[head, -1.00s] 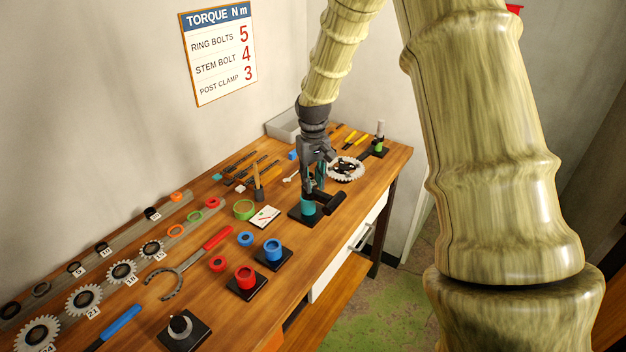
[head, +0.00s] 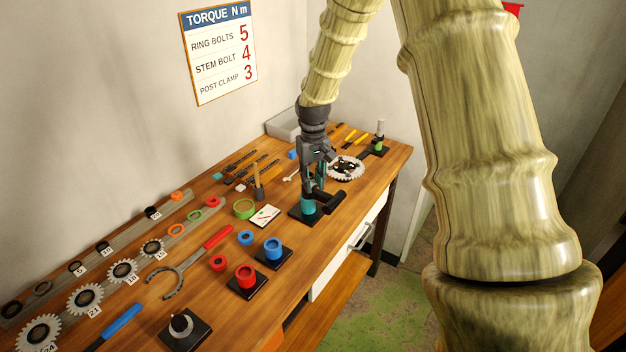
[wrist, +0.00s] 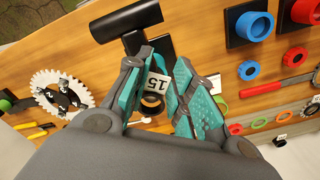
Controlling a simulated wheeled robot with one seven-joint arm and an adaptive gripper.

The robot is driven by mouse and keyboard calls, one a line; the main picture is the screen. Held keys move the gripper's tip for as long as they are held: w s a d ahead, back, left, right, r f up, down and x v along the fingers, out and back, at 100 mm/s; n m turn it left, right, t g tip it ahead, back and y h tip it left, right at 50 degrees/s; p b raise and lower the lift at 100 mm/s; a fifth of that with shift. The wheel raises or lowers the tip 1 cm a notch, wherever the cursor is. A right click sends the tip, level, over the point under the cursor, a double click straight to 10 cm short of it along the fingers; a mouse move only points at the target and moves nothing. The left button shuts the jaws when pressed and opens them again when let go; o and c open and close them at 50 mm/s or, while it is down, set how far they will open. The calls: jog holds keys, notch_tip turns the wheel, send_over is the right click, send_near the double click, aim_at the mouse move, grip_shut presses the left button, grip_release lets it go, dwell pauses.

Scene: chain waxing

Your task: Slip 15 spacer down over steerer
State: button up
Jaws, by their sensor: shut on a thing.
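My gripper (head: 314,184) points down over a teal cylinder (head: 308,207) on a black base, toward the far part of the bench. In the wrist view its teal-padded fingers (wrist: 162,76) are closed around a small dark ring, the spacer (wrist: 152,104), with a white tag (wrist: 157,83) marked 15. The spacer is hidden by the fingers in the head view. A black T-shaped piece (head: 331,202) is right beside the fingers and also shows in the wrist view (wrist: 127,20). I cannot tell whether the spacer is around any post. I cannot clearly identify the steerer.
A chainring (head: 346,168) and a green-and-silver post (head: 379,138) stand beyond the gripper. Blue (head: 273,249) and red (head: 245,276) cups on black bases are nearer. Several sprockets and rings line the back left. A wooden-handled tool (head: 258,186) stands left of the gripper.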

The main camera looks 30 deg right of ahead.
jog(key=shift+f, duration=0.5)
dwell(0.4)
jog(key=o, duration=0.8)
notch_tip(320, 180, up, 12)
dwell(0.9)
